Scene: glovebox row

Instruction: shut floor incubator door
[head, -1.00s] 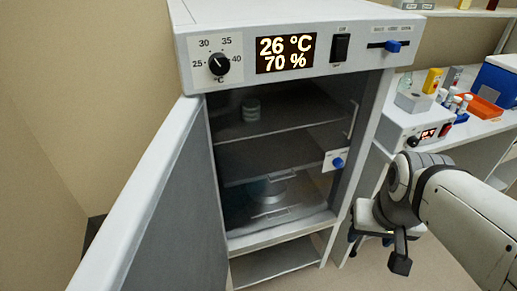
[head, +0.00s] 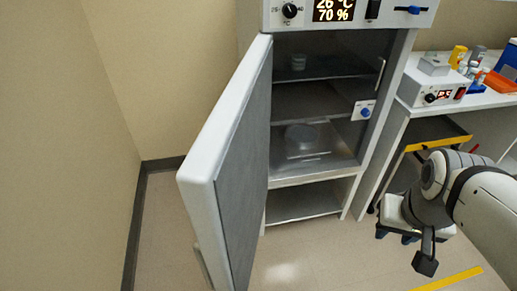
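The floor incubator (head: 284,178) stands against the back wall with its door (head: 215,190) wide open. The door is hinged at the left and swings out towards me, its grey inner face turned right. A handle shows low on its outer side, partly cut off. My gripper (head: 396,238) hangs at the right, in front of the bench and well apart from the door. Its two dark blue fingertips look spread, with nothing seen between them.
A bench (head: 478,101) on the right carries a small instrument (head: 432,91), bottles and an orange tray. A yellow-edged dark panel (head: 436,139) is under it. A yellow floor strip (head: 447,279) lies at lower right. Floor (head: 318,250) between door and gripper is clear.

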